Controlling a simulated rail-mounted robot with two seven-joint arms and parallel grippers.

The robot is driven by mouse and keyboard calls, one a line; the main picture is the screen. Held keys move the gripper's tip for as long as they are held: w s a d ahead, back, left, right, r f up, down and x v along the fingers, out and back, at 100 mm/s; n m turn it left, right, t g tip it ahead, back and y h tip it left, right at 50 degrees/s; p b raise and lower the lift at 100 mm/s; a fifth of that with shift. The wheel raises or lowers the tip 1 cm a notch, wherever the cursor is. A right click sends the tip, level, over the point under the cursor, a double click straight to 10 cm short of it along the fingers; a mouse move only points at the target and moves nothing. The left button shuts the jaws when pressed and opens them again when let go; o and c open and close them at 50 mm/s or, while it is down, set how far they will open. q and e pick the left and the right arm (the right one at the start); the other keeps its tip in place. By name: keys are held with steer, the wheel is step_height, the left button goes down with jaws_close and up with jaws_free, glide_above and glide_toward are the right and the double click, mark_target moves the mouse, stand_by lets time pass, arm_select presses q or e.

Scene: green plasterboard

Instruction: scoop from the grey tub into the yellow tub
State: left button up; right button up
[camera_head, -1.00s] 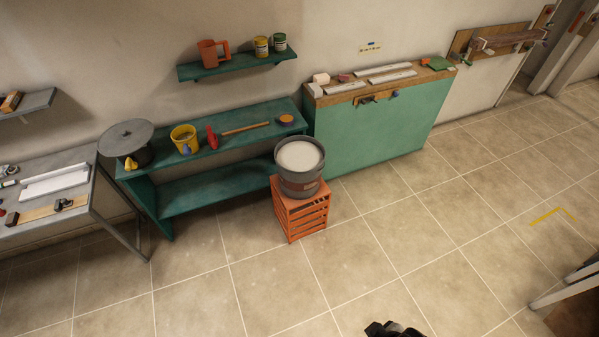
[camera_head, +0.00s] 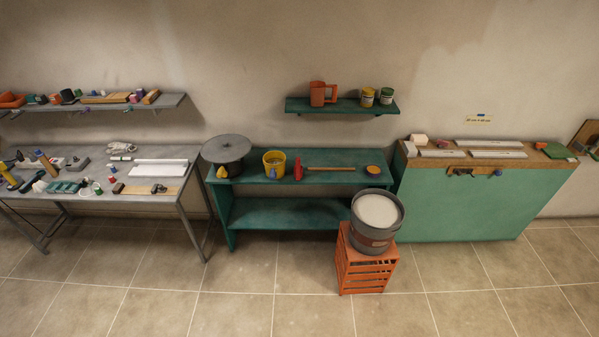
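The grey tub (camera_head: 367,240) stands on an orange crate in front of the green bench, with whitish material (camera_head: 376,210) filling it nearly to the rim. The yellow tub (camera_head: 267,168) stands on the green bench top, with something blue and yellow at its front. An orange jug-like scoop with a handle (camera_head: 318,94) stands on the green wall shelf; whether it is the task's scoop I cannot tell. Neither of my grippers shows in the head view now.
The orange crate (camera_head: 352,277) stands on the tiled floor. A cluttered grey table (camera_head: 113,201) is at left, a green plasterboard-fronted counter (camera_head: 470,212) at right. The front floor is clear.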

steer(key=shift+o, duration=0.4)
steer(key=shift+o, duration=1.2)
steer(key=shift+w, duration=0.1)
